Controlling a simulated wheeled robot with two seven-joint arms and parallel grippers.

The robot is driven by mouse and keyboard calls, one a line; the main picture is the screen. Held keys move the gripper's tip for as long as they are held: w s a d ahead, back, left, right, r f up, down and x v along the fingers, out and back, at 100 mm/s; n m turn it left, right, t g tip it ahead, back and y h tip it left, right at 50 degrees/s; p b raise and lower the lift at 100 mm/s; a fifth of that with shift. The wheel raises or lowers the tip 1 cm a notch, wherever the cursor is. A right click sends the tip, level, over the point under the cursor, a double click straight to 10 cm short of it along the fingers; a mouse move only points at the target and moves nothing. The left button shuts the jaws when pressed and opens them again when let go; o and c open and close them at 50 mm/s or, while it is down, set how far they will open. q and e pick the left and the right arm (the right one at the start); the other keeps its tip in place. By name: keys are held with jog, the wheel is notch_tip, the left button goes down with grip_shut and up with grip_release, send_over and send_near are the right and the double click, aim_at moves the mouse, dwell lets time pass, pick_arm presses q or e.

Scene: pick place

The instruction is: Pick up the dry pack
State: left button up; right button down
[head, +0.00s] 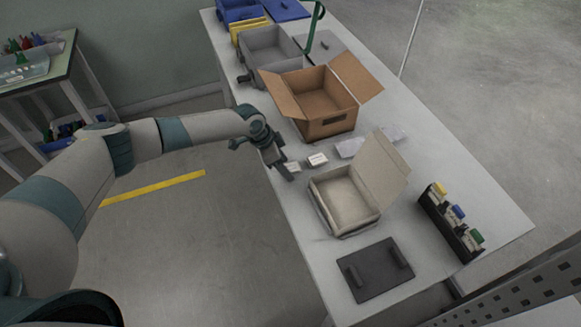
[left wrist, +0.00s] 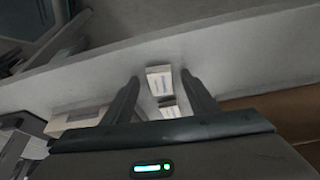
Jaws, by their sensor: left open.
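Two small white labelled packs lie on the table. One pack (head: 292,166) is right beside my left gripper, and the other pack (head: 317,160) is a little to its right. Their labels are too small to read, so I cannot tell which is the dry pack. My left gripper (head: 284,171) is over the table's left edge, open and pointing down. In the left wrist view, a white pack (left wrist: 159,82) shows between the open fingers (left wrist: 160,76), and a second one (left wrist: 169,109) shows closer to the gripper body. Contact with either pack is not visible.
Grey and blue bins stand far back.

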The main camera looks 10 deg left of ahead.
dwell(0.4)
pick_arm(q)
jog(key=c, duration=1.1)
jog(key=shift+r, duration=0.2)
jog(key=shift+r, duration=0.2)
notch_tip(320, 180, up, 3)
jog(key=shift+a+r+b, duration=0.1)
jog(key=shift+b, duration=0.95)
jog(key=s+d+r+b, duration=0.3)
jog(key=s+d+r, duration=0.2)
jog(key=d, duration=0.5)
notch_tip(320, 180, up, 2)
jog(key=shift+s+d+r, duration=0.1)
jog(key=shift+s+d, duration=0.1)
jog(key=shift+s, duration=0.1)
